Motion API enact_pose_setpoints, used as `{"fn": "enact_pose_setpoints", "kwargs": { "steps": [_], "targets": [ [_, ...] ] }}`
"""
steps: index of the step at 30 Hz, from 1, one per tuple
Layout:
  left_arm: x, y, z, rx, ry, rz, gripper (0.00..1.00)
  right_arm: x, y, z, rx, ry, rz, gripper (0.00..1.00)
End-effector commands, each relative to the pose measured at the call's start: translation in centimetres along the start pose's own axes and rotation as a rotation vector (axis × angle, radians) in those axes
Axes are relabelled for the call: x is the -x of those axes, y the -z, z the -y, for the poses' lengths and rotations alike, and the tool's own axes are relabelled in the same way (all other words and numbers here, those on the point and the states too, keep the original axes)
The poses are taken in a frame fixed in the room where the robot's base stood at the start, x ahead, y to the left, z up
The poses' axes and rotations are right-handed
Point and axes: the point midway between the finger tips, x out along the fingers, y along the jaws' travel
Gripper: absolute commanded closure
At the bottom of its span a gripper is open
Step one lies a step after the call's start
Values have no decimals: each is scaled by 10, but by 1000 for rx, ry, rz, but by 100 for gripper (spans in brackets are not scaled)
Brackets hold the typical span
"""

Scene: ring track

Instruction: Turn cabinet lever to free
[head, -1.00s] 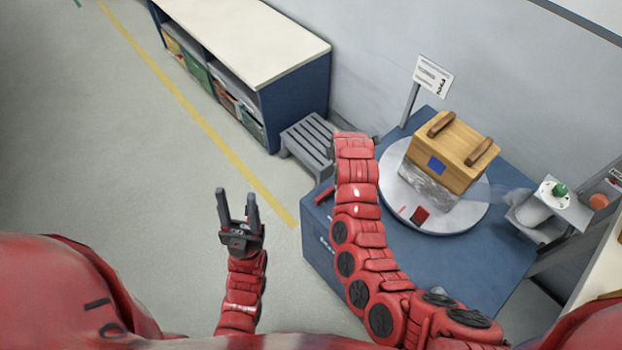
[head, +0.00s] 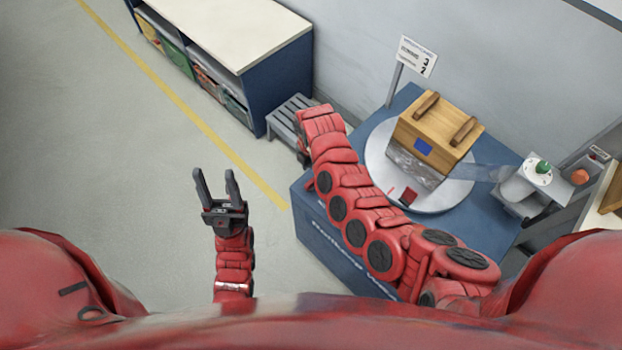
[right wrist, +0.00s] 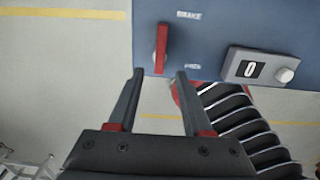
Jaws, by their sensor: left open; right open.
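The lever (right wrist: 161,48) is a red bar on the blue cabinet (right wrist: 215,35), standing upright in the right wrist view. A white label reading BRAKE (right wrist: 189,14) is at its upper right and a smaller, hard-to-read label (right wrist: 192,66) is at its lower right. My right gripper (right wrist: 160,75) is open and empty, with the lever just beyond its fingertips and roughly in line with the gap. In the head view my right arm hides that gripper and the lever. The cabinet (head: 318,240) also shows there. My left gripper (head: 216,178) is open and empty over the floor.
On the cabinet top, a wooden box (head: 440,130) sits on a round plate (head: 378,170). A sign (head: 417,56) stands behind. A counter box with a knob (right wrist: 258,68) is right of the lever. A grey step stool (head: 285,115) is close by. The left floor is clear.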

Motion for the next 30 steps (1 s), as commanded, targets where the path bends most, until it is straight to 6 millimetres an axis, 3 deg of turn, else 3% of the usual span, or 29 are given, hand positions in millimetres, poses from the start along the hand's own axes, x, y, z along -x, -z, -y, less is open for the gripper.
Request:
{"fn": "enact_pose_setpoints", "kwargs": {
  "steps": [6, 15, 27, 30],
  "targets": [
    [4, -1, 0, 0, 0, 0, 50, -37, 0, 0, 4, 2, 1, 50],
    [14, -2, -1, 0, 0, 0, 50, -72, 0, 0, 0, 2, 0, 50],
    [15, -2, -1, 0, 0, 0, 50, -78, 1, 0, -2, -1, -1, 50],
    [15, -2, -1, 0, 0, 0, 50, -78, 0, 0, -2, -2, -1, 64]
  ]
}}
